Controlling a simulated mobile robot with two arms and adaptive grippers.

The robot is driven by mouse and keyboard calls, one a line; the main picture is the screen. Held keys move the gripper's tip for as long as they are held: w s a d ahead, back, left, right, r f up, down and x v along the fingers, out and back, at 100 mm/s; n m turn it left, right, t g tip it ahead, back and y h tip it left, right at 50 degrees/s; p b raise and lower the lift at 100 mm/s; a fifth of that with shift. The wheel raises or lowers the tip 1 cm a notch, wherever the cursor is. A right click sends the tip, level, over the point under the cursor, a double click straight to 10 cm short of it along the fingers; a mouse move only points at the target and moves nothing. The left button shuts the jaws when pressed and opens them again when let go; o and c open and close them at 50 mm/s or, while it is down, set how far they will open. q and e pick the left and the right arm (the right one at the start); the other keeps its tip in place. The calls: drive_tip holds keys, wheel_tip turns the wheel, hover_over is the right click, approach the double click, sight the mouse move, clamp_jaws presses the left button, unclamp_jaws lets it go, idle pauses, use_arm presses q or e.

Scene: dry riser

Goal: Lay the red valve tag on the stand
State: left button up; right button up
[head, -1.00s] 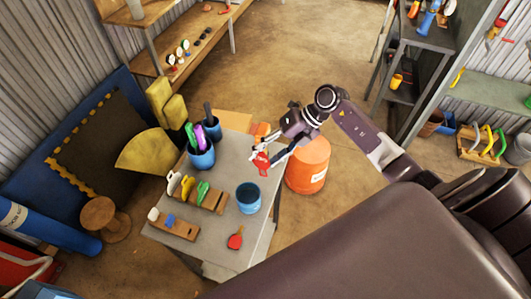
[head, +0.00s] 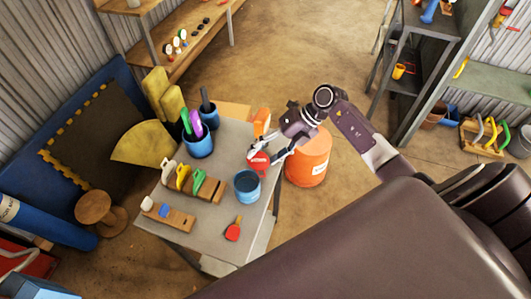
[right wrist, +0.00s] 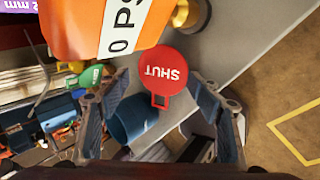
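The red valve tag (head: 258,163) is a round disc marked SHUT, at the far right edge of the grey table. In the right wrist view the tag (right wrist: 167,70) faces me, its small square tab pointing towards my right gripper (right wrist: 160,90). The fingers are spread, one on each side, with a gap to the tab. In the head view my right gripper (head: 268,156) is over the table's right edge. I cannot tell what bears the tag, or which thing is the stand. My left gripper is out of view.
A blue cup (head: 248,186) stands close to the tag. An orange object (head: 261,122) is just behind it; it looms large in the wrist view (right wrist: 80,25). A wooden rack (head: 208,189) holds coloured tags. A red paddle (head: 232,231) lies in front. An orange drum (head: 307,160) stands right.

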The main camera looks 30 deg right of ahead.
drive_tip(key=shift+o, duration=1)
drive_tip(key=shift+d, duration=0.1)
drive_tip(key=p+v, duration=0.3)
drive_tip(key=v, duration=0.4)
drive_tip(key=shift+p, duration=0.35)
